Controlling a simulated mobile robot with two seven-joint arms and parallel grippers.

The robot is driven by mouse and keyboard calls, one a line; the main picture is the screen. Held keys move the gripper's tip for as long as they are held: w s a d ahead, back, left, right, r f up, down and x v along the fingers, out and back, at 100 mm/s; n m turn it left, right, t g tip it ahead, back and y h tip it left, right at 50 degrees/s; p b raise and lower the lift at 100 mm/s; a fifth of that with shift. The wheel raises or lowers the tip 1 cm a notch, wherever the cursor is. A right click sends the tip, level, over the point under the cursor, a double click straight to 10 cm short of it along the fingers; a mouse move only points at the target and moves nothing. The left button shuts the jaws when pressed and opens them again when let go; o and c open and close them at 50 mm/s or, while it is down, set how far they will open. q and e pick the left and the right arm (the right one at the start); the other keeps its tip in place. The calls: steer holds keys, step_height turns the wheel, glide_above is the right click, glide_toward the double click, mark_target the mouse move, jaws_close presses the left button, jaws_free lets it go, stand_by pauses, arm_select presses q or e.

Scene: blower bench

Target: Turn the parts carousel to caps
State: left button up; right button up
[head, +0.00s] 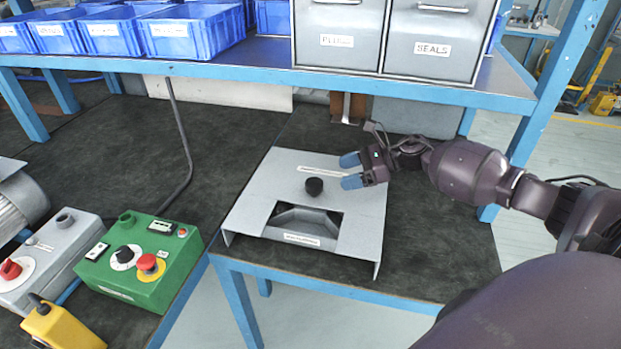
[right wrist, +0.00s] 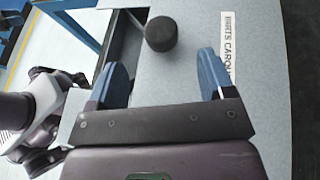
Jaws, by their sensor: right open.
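The parts carousel (head: 352,200) is a grey metal housing on the bench at the centre of the head view. A black round knob (head: 314,186) stands on its top, in front of a label strip. A window (head: 304,222) in the top shows grey sloped compartments; the label at its front edge is too small to read. My right gripper (head: 350,171) is just right of and behind the knob, its blue fingers apart. In the right wrist view the knob (right wrist: 161,34) lies beyond the open fingertips, nothing between them. My left gripper is not in view.
A green control box (head: 140,262) with a red button and a grey box (head: 45,262) with a red knob stand at the left. A blue shelf (head: 260,62) with blue bins and grey drawers overhangs behind the carousel. Dark bench top (head: 440,240) is free at the right.

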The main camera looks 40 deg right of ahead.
mark_target(316, 182)
steer(key=x, duration=0.9)
steer(key=shift+w+a, duration=0.1)
steer(key=shift+w, duration=0.05)
steer(key=c, duration=1.3)
steer(key=shift+o, duration=0.2)
steer(key=shift+f, duration=0.1)
